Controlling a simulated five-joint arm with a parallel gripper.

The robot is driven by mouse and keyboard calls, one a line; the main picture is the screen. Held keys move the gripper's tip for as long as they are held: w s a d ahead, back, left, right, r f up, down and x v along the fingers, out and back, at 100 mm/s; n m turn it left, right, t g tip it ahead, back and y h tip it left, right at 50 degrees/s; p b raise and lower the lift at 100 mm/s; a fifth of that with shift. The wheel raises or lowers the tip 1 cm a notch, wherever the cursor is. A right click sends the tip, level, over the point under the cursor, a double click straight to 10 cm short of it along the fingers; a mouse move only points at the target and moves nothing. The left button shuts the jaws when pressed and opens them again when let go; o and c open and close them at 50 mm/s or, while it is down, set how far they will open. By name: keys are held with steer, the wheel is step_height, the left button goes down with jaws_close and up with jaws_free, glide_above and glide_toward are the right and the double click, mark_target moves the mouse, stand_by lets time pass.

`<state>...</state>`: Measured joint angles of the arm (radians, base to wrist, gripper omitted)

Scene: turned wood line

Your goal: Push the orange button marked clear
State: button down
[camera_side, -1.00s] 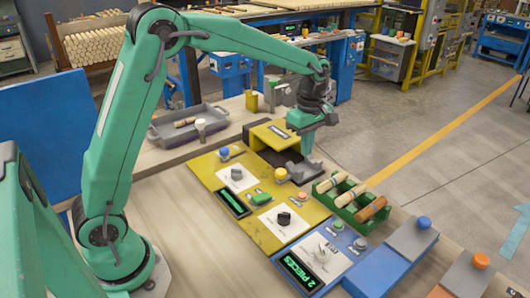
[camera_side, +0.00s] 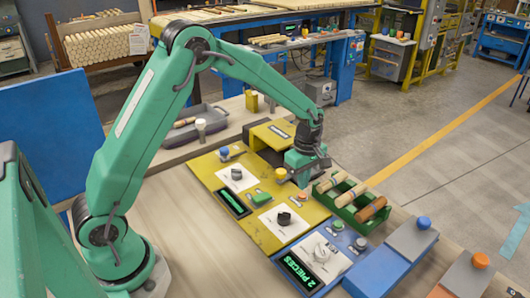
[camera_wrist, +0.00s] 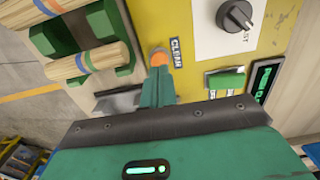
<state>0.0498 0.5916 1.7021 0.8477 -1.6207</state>
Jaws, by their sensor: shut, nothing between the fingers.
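The orange clear button (camera_wrist: 158,57) shows in the wrist view beside the white-on-dark "CLEAR" label (camera_wrist: 175,52) on the yellow panel (camera_wrist: 190,80). In the side view the button (camera_side: 302,197) is small, at the panel's right edge. My gripper (camera_wrist: 160,75) is shut and empty, its green fingertips overlapping the button's near edge in the wrist view. In the side view my gripper (camera_side: 303,184) points down just above the button. I cannot tell whether the tips touch it. The fingers hide part of the button.
A green rack (camera_side: 347,213) of wooden turnings stands close to the right of my gripper.

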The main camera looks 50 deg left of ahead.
mark_target(301, 195)
steer(key=shift+f, duration=1.25)
steer(key=shift+s+f, duration=0.1)
steer(key=shift+f, duration=0.9)
step_height(301, 195, up, 15)
steer(key=shift+w, duration=0.3)
steer(key=shift+f, duration=0.15)
